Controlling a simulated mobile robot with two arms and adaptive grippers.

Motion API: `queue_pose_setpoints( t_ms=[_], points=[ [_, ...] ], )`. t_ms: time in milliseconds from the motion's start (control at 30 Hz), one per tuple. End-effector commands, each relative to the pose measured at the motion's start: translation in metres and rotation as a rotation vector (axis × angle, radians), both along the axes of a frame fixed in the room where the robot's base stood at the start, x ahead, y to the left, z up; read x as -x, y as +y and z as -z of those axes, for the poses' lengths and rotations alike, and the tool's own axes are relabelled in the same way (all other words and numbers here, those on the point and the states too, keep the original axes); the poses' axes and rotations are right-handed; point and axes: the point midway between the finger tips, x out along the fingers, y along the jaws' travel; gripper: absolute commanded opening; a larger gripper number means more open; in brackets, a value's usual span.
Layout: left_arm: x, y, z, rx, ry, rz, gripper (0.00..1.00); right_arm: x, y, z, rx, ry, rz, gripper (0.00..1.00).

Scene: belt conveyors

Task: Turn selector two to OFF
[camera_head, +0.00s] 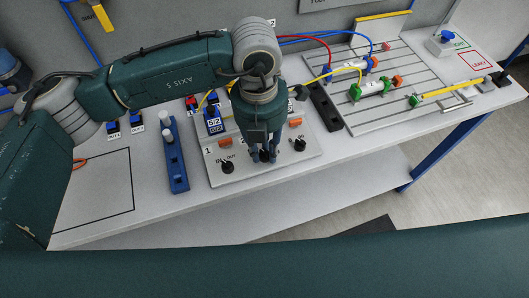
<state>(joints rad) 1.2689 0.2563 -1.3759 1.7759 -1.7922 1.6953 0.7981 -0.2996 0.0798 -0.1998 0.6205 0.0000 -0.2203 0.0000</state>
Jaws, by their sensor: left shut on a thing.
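A light control panel (215,180) lies on the bench, with a row of black selector knobs along its front. The left knob (227,167) is marked 1 and the right knob (300,145) stands clear. My left gripper (266,155) points down at the middle of the row. It is shut on the middle selector knob, the one between the other two. The fingers mostly hide this knob and its markings, so I cannot read its setting. My right gripper is out of view.
A blue rack (178,170) with white-topped pieces stands left of the panel. A black block (325,107) and a slotted plate (400,60) with cylinders and tubes are to the right. Tubes and valve blocks (213,125) sit behind. The bench front is clear.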

Motion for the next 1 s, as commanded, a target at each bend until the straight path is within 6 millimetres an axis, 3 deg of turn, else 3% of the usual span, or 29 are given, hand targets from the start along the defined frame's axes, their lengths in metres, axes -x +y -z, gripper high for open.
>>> queue_pose_setpoints(
  t_ms=[200, 767, 800, 867, 1000],
  points=[
    [-0.0022, 0.0002, -0.0008, 0.002, -0.007, -0.077, 0.0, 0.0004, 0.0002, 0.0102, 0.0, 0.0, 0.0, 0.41],
    [-0.0026, 0.0003, -0.0027, 0.002, -0.007, -0.108, 0.0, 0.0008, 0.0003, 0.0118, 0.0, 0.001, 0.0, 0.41],
    [-0.0026, 0.0004, -0.0027, 0.002, -0.007, -0.108, 0.28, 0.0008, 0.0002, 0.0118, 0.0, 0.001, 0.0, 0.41],
    [-0.0026, 0.0003, -0.0026, 0.002, -0.007, -0.108, 0.4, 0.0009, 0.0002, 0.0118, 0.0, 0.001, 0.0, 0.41],
    [-0.0015, 0.0003, -0.0016, 0.001, -0.004, -0.105, 0.41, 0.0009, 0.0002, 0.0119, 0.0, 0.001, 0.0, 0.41]
  ],
)
